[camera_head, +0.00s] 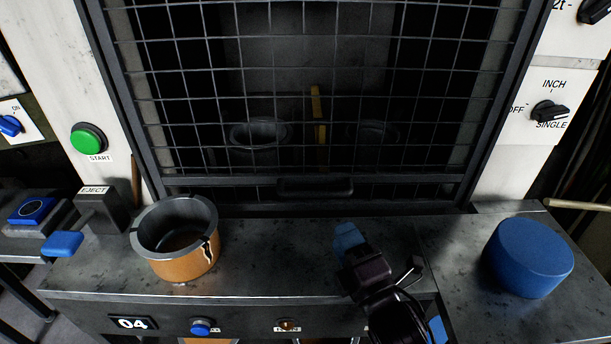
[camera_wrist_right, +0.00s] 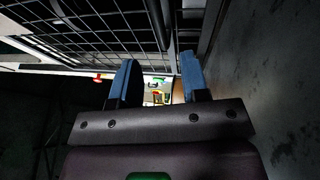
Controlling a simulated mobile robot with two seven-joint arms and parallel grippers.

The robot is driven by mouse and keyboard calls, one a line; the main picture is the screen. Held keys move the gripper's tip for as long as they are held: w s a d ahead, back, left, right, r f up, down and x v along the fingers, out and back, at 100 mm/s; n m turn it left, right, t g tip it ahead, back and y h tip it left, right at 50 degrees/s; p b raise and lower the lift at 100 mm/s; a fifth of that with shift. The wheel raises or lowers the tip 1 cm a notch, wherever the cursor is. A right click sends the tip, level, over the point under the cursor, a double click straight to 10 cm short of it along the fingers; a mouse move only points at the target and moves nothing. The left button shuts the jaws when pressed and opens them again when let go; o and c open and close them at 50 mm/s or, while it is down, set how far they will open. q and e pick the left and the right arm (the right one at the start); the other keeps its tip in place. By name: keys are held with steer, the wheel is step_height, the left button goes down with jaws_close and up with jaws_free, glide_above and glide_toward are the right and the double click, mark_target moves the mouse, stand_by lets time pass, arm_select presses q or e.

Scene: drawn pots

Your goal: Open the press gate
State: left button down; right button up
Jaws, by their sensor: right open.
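The press gate (camera_head: 316,95) is a dark wire-mesh panel in a black frame, lowered across the press opening in the head view. A dark handle (camera_head: 316,187) sits on its bottom rail. My right gripper (camera_head: 350,238) has blue fingers and is over the front ledge, below and right of the handle, apart from it. In the right wrist view, its two blue fingers (camera_wrist_right: 157,68) stand apart with nothing held between them. The gate mesh (camera_wrist_right: 85,30) shows above them. My left gripper is not in view.
A cracked orange pot (camera_head: 183,258) stands on the ledge (camera_head: 270,260) at left, near the eject lever (camera_head: 63,243). A blue cylinder (camera_head: 528,258) stands at right. Behind the mesh are dim round shapes and a yellow upright bar (camera_head: 318,115). The ledge between pot and gripper is clear.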

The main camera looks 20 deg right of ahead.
mark_target(319, 191)
steer(key=shift+x, duration=0.9)
steer(key=x, duration=0.9)
steer(key=shift+w+r, duration=0.1)
steer(key=shift+r, duration=0.1)
jaws_close()
